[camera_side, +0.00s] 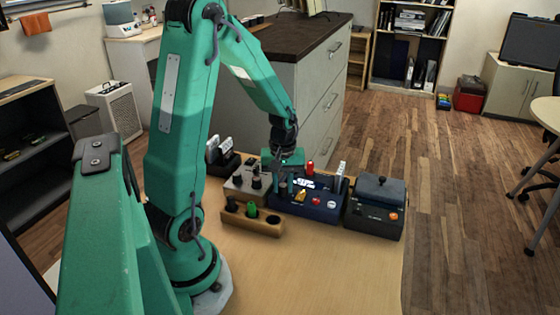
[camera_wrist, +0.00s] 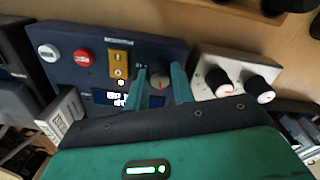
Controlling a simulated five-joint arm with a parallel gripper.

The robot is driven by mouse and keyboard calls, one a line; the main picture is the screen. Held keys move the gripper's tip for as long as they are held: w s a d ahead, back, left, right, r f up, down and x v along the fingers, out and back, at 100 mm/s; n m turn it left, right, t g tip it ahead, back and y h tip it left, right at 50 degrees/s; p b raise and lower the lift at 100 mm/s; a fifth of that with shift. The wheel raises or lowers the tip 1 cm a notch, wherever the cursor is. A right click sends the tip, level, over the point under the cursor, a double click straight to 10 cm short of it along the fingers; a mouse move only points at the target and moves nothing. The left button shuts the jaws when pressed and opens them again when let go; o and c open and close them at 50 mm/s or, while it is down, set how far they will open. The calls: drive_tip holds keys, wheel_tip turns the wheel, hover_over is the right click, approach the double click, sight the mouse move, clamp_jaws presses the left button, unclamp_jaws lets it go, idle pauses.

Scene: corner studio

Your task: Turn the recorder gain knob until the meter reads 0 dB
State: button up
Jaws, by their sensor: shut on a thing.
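The recorder is a dark navy box (camera_side: 322,212) on the table, and its panel fills the upper left of the wrist view (camera_wrist: 60,64). It carries a dark round gain knob (camera_wrist: 157,77) with a red pointer mark. My gripper (camera_wrist: 160,84) is shut on this knob, one green finger on each side. In the side view my gripper (camera_side: 284,186) reaches down over the recorder's left part and hides the knob. A small lit display (camera_wrist: 116,98), seemingly the meter, sits beside the left finger; its reading is too small to tell.
The panel also has a yellow switch (camera_wrist: 120,64), a red button (camera_wrist: 83,57) and a white button (camera_wrist: 49,52). A grey box with black knobs (camera_side: 240,188) stands close on the left, a dark lidded box (camera_side: 374,222) on the right. A wooden block (camera_side: 265,227) lies in front.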

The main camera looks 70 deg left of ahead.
sight(283, 185)
drive_tip(key=m, duration=0.6)
drive_tip(key=shift+m, duration=0.3)
drive_tip(key=m, duration=0.6)
drive_tip(key=shift+a, duration=0.1)
idle(0.3)
drive_tip(key=o, duration=1)
drive_tip(key=shift+m, duration=0.3)
drive_tip(key=shift+r, duration=0.1)
drive_tip(key=shift+r, duration=3.85)
